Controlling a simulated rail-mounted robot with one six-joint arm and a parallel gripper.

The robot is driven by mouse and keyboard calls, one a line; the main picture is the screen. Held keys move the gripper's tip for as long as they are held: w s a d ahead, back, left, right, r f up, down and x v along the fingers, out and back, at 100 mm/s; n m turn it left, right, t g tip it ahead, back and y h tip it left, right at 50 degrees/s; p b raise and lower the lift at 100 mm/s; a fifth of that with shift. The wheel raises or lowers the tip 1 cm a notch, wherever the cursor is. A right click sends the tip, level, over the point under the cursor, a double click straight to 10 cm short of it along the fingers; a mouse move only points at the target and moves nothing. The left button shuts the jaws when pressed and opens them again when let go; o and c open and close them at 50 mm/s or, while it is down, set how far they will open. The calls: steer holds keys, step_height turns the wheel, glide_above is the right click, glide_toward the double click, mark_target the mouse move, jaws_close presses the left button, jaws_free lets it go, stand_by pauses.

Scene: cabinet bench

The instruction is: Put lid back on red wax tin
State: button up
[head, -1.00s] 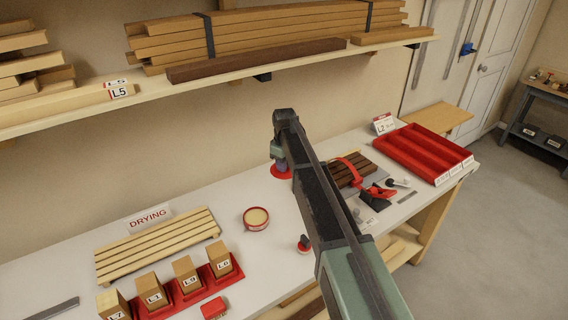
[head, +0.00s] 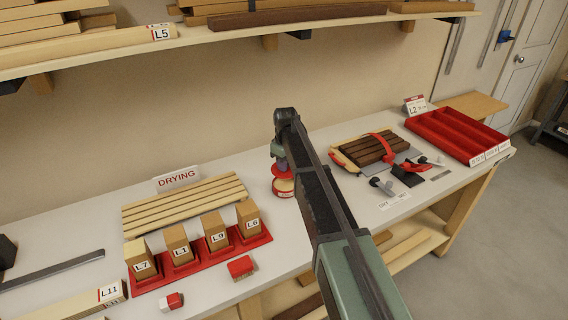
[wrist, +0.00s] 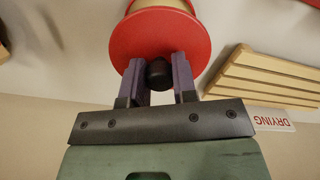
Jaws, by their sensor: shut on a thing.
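My gripper (head: 279,152) is shut on the black knob (wrist: 158,74) of the round red lid (wrist: 160,45). In the head view the lid (head: 282,173) hangs over the red wax tin (head: 284,193). Cream wax shows between the lid and the tin's rim, so they look apart. In the wrist view the tin's cream wax (wrist: 160,4) shows past the lid's far edge. The tin stands on the white bench. I cannot tell how well the lid is centred, as my arm covers part of the right side.
A slatted drying rack (head: 185,205) and a red tray of labelled blocks (head: 215,240) lie left of the tin. Dark slats with a red strap (head: 370,148) and a red divided tray (head: 455,132) lie right. A shelf (head: 230,32) runs above.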

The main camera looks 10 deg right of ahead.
steer(key=shift+f+b, duration=2.35)
steer(key=shift+f, duration=0.4)
steer(key=shift+f, duration=0.2)
steer(key=o, duration=1.4)
steer(key=shift+o, duration=0.2)
steer(key=shift+r, duration=0.1)
step_height(320, 180, up, 7)
steer(key=p, duration=0.6)
steer(key=shift+p, duration=0.35)
jaws_close()
